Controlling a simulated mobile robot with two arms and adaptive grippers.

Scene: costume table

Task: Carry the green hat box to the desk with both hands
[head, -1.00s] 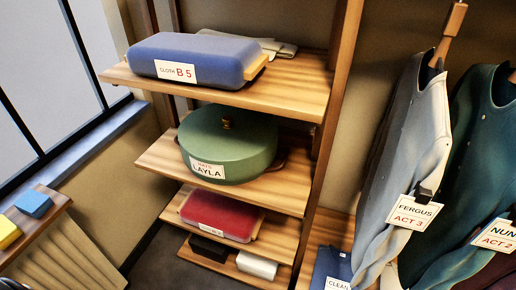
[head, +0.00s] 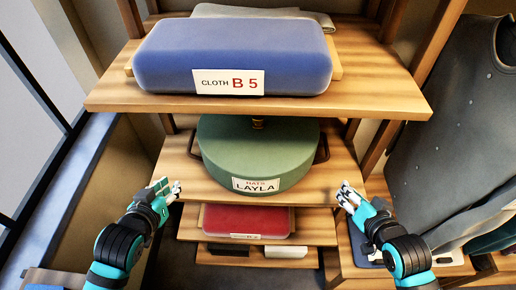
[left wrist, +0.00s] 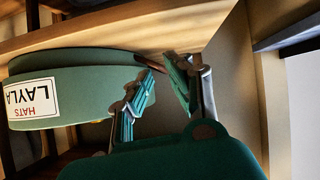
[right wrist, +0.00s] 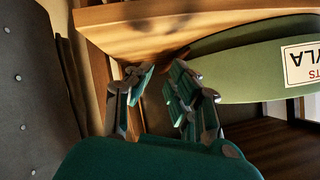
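The green hat box (head: 255,155), round with a brass knob and a white label reading HATS LAYLA, sits on the second shelf (head: 180,165). A dark side handle shows at each side of it. My left gripper (head: 174,186) is open and empty, to the left of the box and apart from it. My right gripper (head: 344,192) is open and empty, to the right of the box and apart from it. The box also shows in the left wrist view (left wrist: 90,85) and the right wrist view (right wrist: 240,70). The desk cannot be made out for certain.
A blue cloth box (head: 235,55) labelled B 5 stands on the shelf above (head: 380,95). A red box (head: 245,221) lies on the shelf below. Hanging grey clothes (head: 450,110) are close on the right. A window sill (head: 65,195) runs along the left.

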